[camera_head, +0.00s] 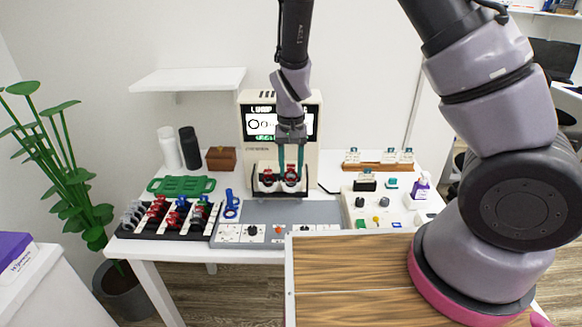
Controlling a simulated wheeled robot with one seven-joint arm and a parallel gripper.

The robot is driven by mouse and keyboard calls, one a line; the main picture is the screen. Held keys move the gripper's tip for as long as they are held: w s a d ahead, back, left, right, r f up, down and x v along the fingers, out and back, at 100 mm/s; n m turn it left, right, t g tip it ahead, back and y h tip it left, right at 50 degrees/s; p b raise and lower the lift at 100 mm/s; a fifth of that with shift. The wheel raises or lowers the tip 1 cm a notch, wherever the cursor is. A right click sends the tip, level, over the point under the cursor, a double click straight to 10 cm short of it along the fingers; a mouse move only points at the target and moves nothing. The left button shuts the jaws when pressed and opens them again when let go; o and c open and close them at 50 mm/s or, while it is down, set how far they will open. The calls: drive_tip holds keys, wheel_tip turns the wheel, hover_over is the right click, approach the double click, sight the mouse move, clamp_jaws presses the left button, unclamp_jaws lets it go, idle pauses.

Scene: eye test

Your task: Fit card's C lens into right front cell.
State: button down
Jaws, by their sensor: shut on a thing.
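My gripper (290,168) points down with its teal fingers in front of the cream eye-test machine (246,150). It is shut on a small red-rimmed lens (291,178) at the right side of the black trial frame (256,188). I cannot tell whether this lens is seated in a cell or just above it. Another red lens (267,175) is at the frame's left side. A lit screen (262,123) on the machine is partly hidden by my arm. Letters on the lenses and any card are too small to read.
A black lens rack (152,233) with grey, red and blue lenses stands at the left. A green tray (180,186), two bottles and a brown box (221,158) are behind it. A wooden stand (373,167) and a cream panel stand right.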

drive_tip(key=shift+f, duration=0.15)
drive_tip(key=shift+f, duration=1.25)
drive_tip(key=shift+c, duration=1.6)
unclamp_jaws()
drive_tip(key=shift+r, duration=0.1)
wheel_tip(320, 180, up, 10)
drive_tip(key=shift+r, duration=0.35)
